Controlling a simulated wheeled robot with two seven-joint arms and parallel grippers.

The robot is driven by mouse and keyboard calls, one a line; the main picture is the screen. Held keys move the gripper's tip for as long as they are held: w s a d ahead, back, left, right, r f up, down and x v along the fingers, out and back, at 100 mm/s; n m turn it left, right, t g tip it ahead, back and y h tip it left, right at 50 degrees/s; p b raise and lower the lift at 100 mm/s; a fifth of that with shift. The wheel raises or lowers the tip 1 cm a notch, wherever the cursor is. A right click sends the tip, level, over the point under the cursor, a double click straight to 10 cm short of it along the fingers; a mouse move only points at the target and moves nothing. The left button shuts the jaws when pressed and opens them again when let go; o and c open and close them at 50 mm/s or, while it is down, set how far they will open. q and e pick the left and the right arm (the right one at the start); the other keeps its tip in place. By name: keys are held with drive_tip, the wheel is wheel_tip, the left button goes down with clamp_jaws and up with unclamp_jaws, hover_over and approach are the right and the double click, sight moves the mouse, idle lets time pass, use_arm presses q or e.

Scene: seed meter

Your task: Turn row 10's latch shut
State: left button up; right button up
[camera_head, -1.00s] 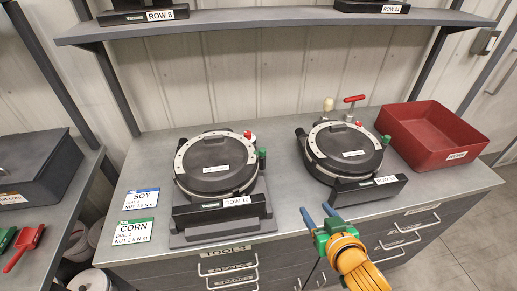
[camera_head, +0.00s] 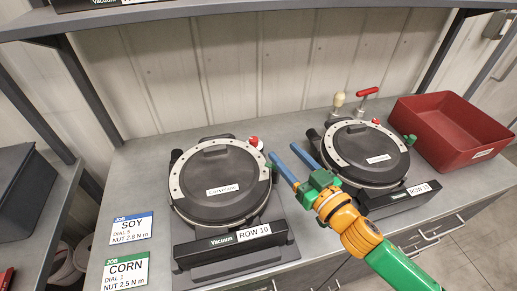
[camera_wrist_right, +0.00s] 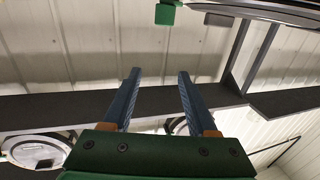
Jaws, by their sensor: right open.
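Row 10's seed meter (camera_head: 220,188) is a round black lidded housing with a pale ring, on the counter at centre left in the head view. Its label (camera_head: 262,232) reads ROW 10. A red-capped knob (camera_head: 254,141) stands at the upper right of its rim. I cannot tell the latch's position. My right gripper (camera_head: 281,151) is open and empty, its two blue fingers just right of this meter's rim. In the right wrist view the fingers (camera_wrist_right: 160,72) are apart with nothing between them. A green knob (camera_wrist_right: 165,15) shows beyond them. My left gripper is out of view.
A second meter (camera_head: 365,158) stands close on the right, partly behind my right gripper. A red bin (camera_head: 453,130) is at the far right. A SOY card (camera_head: 131,228) and a CORN card (camera_head: 125,270) lie at left. A shelf (camera_head: 250,18) runs above the counter.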

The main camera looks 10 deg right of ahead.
sight(273, 164)
wheel_tip(273, 164, down, 7)
drive_tip(key=b, duration=0.6)
drive_tip(key=p+x, duration=0.2)
drive_tip(key=x, duration=0.5)
drive_tip(key=shift+r, duration=0.2)
drive_tip(key=shift+w, duration=0.1)
drive_tip(key=shift+c, duration=0.2)
clamp_jaws()
